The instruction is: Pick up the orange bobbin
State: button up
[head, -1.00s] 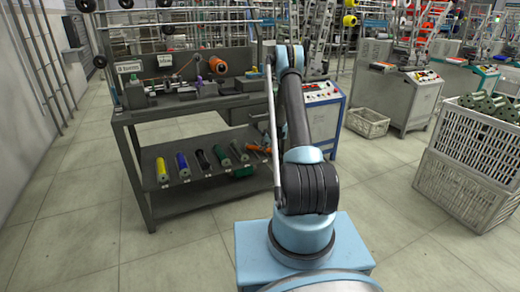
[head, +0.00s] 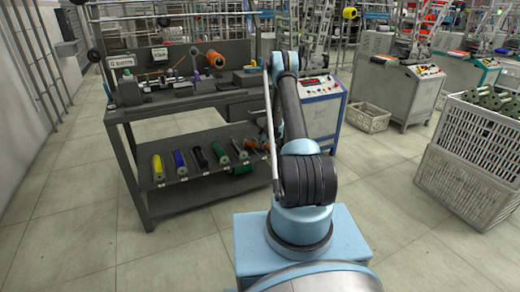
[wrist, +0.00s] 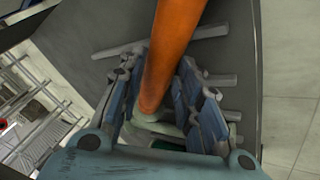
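The orange bobbin (wrist: 172,50) is a long, smooth tube in the wrist view. It runs from the top edge down between the fingers of my gripper (wrist: 162,88), and its pale lower end shows near the palm. One finger is on each side, very close to the tube. I cannot tell whether both fingers press on it. My gripper is hidden behind my arm there.
Yellow (head: 158,167), blue (head: 181,163), black (head: 200,157) and green (head: 221,154) bobbins lie on the same shelf. Above is the bench top (head: 170,103) with a winding device and an orange spool (head: 215,59). A control cabinet (head: 320,108) stands to the right. White crates (head: 465,180) stand farther right.

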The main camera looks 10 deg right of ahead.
jog(key=shift+x, duration=1.1)
jog(key=shift+s, duration=0.1)
grip_shut()
jog(key=shift+r, duration=0.15)
